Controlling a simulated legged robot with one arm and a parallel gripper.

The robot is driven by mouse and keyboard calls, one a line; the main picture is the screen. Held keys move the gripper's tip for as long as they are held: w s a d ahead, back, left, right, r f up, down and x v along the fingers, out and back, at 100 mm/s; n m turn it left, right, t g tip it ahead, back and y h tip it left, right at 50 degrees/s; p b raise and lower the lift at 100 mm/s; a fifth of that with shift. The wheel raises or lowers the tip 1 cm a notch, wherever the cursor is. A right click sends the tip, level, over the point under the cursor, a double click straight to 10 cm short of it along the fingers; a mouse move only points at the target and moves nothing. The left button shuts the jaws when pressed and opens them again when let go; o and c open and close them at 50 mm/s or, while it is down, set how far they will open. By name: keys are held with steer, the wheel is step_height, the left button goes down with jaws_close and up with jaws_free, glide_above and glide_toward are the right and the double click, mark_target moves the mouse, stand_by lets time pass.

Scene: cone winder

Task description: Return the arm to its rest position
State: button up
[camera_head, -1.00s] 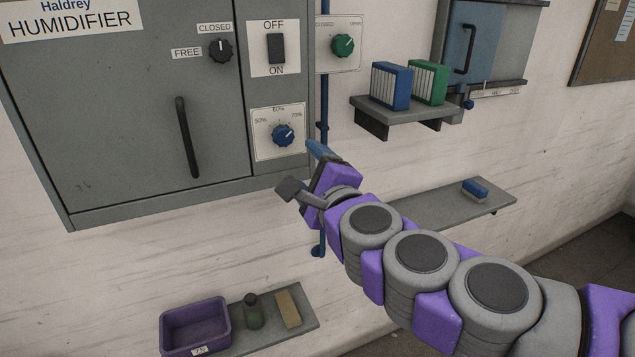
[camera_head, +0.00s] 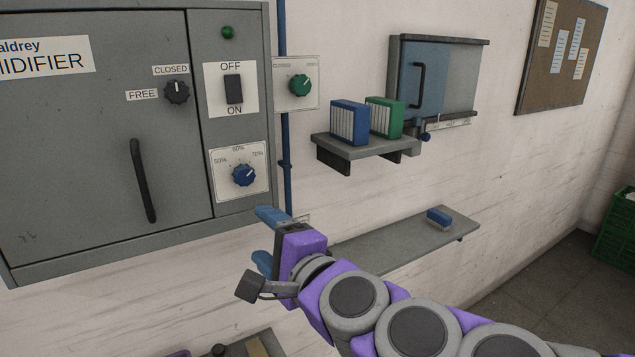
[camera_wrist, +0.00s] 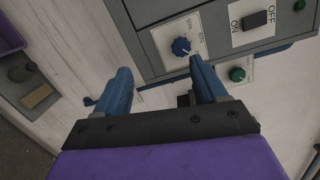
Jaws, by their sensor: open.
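My purple and grey arm reaches in from the lower right in the head view. My gripper (camera_head: 268,238) has blue fingers and is below the humidifier's lower right corner, in front of the white wall. In the wrist view my gripper (camera_wrist: 160,85) shows its two fingers spread apart with nothing between them. The blue humidity knob (camera_head: 243,175) is above the gripper in the head view and clear of the fingers. It also shows beyond the fingers in the wrist view (camera_wrist: 181,46).
The grey humidifier (camera_head: 80,190) hangs at left. A shelf (camera_head: 360,147) with a blue box (camera_head: 350,122) and a green box (camera_head: 384,116) is at centre. A lower shelf (camera_head: 400,242) holds a blue brush-like block (camera_head: 438,218). A green crate (camera_head: 615,235) stands on the floor at right.

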steer(key=s+d+f+n+g+h+b, duration=0.1)
steer(key=s+d+f+n+g+b, duration=0.15)
steer(key=f, duration=0.45)
steer(key=s+d+f+n+g+h+b, duration=0.1)
steer(key=s+f+n+g, duration=0.25)
steer(key=f, duration=0.45)
steer(key=s+d+f+n+g+h+b, duration=0.1)
steer(key=s+f+n+g+b, duration=0.1)
steer(key=s+f+n, duration=0.35)
steer(key=s+d+f+g+h+b, duration=0.2)
steer(key=s+d+f+g+h, duration=0.1)
steer(key=s+d+f, duration=0.4)
steer(key=s+d+f+g+h+b, duration=0.3)
steer(key=s+d+f, duration=0.5)
steer(key=d, duration=0.5)
steer(key=shift+f+g+h, duration=0.5)
steer(key=shift+f+h, duration=0.05)
steer(key=shift+h, duration=0.65)
steer(key=shift+n, duration=0.25)
steer(key=shift+c, duration=0.3)
